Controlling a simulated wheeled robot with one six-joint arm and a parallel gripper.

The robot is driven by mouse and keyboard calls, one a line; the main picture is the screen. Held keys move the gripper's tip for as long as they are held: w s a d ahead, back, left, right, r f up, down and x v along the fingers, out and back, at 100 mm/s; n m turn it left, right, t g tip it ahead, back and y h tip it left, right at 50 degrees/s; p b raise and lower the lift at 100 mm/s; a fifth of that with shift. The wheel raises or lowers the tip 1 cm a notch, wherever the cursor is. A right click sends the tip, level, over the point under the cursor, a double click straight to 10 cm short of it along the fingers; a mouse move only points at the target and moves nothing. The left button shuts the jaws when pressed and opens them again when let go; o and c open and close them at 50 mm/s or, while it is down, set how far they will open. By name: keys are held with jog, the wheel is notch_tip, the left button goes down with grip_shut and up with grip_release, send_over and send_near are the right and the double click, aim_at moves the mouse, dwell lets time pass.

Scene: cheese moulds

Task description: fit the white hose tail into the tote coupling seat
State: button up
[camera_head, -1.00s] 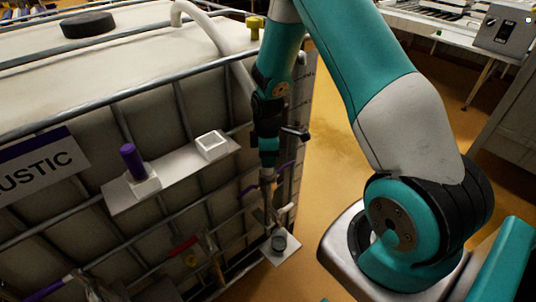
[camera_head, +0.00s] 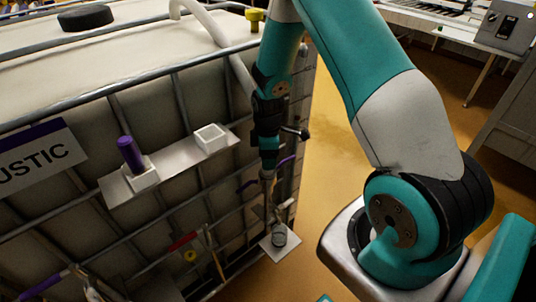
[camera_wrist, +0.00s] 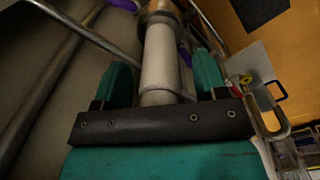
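My gripper (camera_wrist: 161,62) points down beside the tote's corner; it shows small in the head view (camera_head: 268,177). In the wrist view its two teal fingers stand either side of a white tube, which I take for the hose tail (camera_wrist: 158,65). It lies along the gripper and runs out past the fingertips to a brownish collar (camera_wrist: 157,17). Finger contact is hard to make out in the dim light. Below the gripper, a pale plate (camera_head: 268,248) low at the tote corner bears a round grey fitting (camera_head: 279,236), apparently the coupling seat. The tail's far end is unclear.
The caged tote (camera_head: 90,95) fills the left. A shelf on its side bears a purple cylinder (camera_head: 130,153) in a white holder and an empty white holder (camera_head: 210,138). Yellow floor (camera_head: 340,120) is open to the right.

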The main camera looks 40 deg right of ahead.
notch_tip(320, 180, up, 17)
jog(key=shift+r+b, duration=0.2)
jog(key=shift+b, duration=0.15)
jog(key=shift+a, duration=0.1)
dwell(0.7)
jog(key=s+a+r+m+y, duration=0.1)
jog(key=s+a+r, duration=0.25)
jog(key=a, duration=0.35)
jog(key=s+a+r+m+y, duration=0.1)
jog(key=s+a+r, duration=0.25)
jog(key=a, duration=0.25)
jog(key=s+a+r+m+y, duration=0.1)
jog(key=s+a, duration=0.3)
jog(key=s, duration=0.3)
jog(key=s+a+r+m+y, duration=0.1)
jog(key=s+a+r, duration=0.1)
jog(key=s+a, duration=0.3)
jog(key=s, duration=0.3)
jog(key=shift+a, duration=0.15)
